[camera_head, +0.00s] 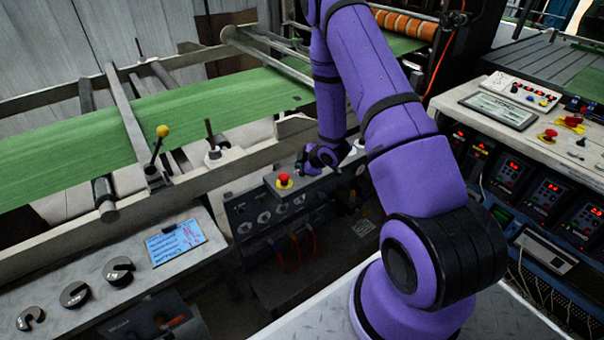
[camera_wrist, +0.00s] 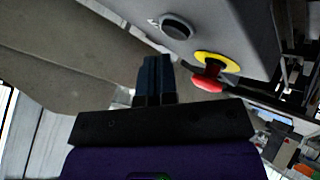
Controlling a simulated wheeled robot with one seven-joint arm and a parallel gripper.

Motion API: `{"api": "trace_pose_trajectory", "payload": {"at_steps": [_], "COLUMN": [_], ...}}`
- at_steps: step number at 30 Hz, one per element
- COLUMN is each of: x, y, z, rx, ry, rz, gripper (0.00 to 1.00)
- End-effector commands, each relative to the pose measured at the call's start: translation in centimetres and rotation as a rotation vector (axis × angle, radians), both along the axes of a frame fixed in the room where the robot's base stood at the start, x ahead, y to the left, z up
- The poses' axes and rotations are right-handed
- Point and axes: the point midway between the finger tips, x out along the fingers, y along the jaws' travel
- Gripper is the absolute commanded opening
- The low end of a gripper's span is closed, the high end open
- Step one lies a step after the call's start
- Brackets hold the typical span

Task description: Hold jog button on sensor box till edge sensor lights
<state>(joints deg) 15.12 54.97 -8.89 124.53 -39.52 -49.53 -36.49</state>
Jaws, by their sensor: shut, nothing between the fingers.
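The grey sensor box (camera_head: 312,185) sits below the green web in the head view, with a red mushroom button (camera_head: 284,180) on a yellow ring. In the wrist view, the box face (camera_wrist: 245,25) carries the same red button (camera_wrist: 207,83) and a dark round button (camera_wrist: 177,27), which looks like the jog button. My gripper (camera_wrist: 155,62) is shut and empty, its fingertips short of the dark button in the picture; contact is not visible. In the head view my gripper (camera_head: 304,167) is small beside the red button. No lit edge sensor can be made out.
The green web (camera_head: 150,130) runs over rollers behind the box. A yellow-knobbed lever (camera_head: 162,132) stands at left, above a bench with a blue card (camera_head: 175,242) and slotted weights (camera_head: 75,294). A control console (camera_head: 500,125) with red displays below is at right.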

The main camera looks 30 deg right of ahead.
Motion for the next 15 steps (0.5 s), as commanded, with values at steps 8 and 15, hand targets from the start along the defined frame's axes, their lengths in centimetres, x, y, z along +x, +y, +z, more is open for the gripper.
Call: {"api": "trace_pose_trajectory", "payload": {"at_steps": [8,15], "x": [0.0,0.0], "y": [0.0,0.0], "z": [0.1,1.5], "rx": [0.001,0.001], "ry": [0.000,-0.002], "rz": [-0.001,-0.002], "gripper": [0.00,0.00]}}
